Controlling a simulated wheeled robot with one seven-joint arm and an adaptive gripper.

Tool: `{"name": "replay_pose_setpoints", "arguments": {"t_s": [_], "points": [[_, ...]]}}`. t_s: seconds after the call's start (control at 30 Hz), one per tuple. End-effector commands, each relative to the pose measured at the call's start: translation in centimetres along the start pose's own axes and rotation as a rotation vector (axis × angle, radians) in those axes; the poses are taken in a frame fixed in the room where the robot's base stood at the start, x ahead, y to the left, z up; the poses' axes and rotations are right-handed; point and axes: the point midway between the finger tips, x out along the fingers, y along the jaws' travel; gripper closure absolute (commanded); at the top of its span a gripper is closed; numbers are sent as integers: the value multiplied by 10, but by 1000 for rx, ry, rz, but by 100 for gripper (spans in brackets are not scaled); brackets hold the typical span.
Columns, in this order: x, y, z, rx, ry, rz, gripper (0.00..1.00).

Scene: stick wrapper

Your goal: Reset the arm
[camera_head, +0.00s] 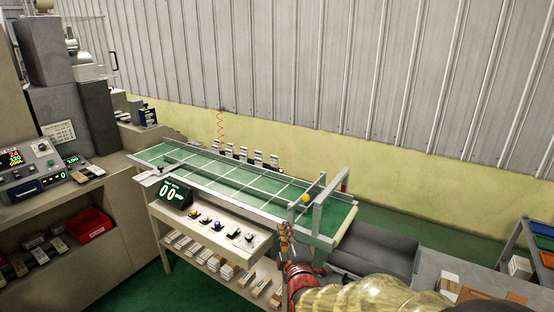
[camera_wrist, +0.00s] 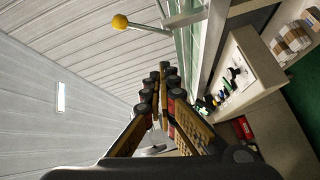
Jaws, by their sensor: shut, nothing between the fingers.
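My gripper (camera_head: 285,234) is in the lower middle of the head view, in front of the right end of the conveyor and by the right end of its control panel. In the wrist view my gripper (camera_wrist: 166,72) has its fingertips drawn together, with nothing between them. My arm reaches in from the lower right. The green conveyor (camera_head: 225,178) runs across the middle, with a metal frame (camera_head: 318,203) near its right end. A yellow ball (camera_head: 306,197) shows at that frame; in the wrist view the yellow ball (camera_wrist: 120,22) tops a thin rod.
The control panel (camera_head: 213,224) has several knobs and a green display (camera_head: 172,192). Below it, a shelf (camera_head: 222,262) holds several stacks. A dark grey bin (camera_head: 375,252) stands right of my gripper. A workbench with machines (camera_head: 42,172) and a red tray (camera_head: 89,225) are left.

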Motion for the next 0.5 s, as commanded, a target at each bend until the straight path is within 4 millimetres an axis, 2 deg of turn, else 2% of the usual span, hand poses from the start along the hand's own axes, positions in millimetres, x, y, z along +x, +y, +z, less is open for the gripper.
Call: {"name": "replay_pose_setpoints", "arguments": {"t_s": [0.03, 0.1, 0.2, 0.33, 0.4, 0.5], "points": [[-4, -26, 4, 74, -14, -86, 100], [-14, -63, 10, 191, -48, -219, 100], [-38, -101, 14, 356, -121, -395, 100], [-84, -125, 22, 562, -265, -585, 100], [-114, -129, 28, 663, -362, -667, 100], [-160, -124, 38, 796, -513, -752, 100]]}}
